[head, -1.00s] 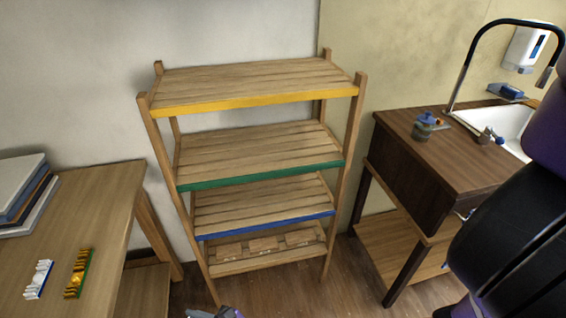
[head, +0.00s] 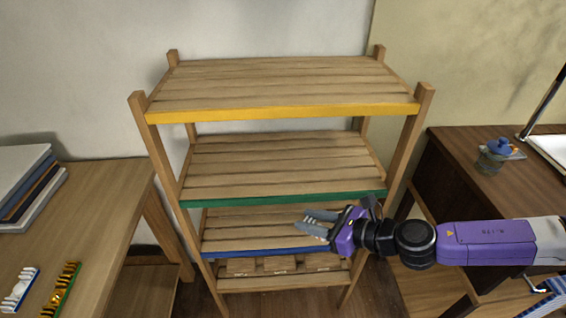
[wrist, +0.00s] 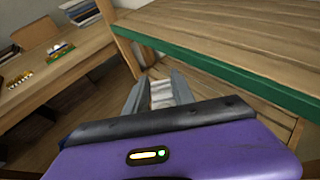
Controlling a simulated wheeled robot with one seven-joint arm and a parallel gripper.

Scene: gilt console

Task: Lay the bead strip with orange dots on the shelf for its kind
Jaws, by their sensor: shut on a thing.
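My gripper (head: 316,223) reaches in from the right, in front of the blue-edged shelf (head: 222,251) and below the green-edged shelf (head: 250,198). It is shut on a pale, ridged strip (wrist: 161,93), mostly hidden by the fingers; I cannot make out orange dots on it. The wrist view shows the green edge (wrist: 230,72) above and right of the fingers. The yellow-edged shelf (head: 290,112) is on top. All three shelves look bare. A white bead strip with a blue edge (head: 20,289) and a gold one with a green edge (head: 62,289) lie on the left table.
The wooden left table (head: 105,200) also bears a stack of books (head: 32,190). A plain bottom shelf (head: 285,282) lies under the blue-edged one. A dark wooden cabinet (head: 450,160) on the right holds a jar with a blue lid (head: 493,157), close behind my arm.

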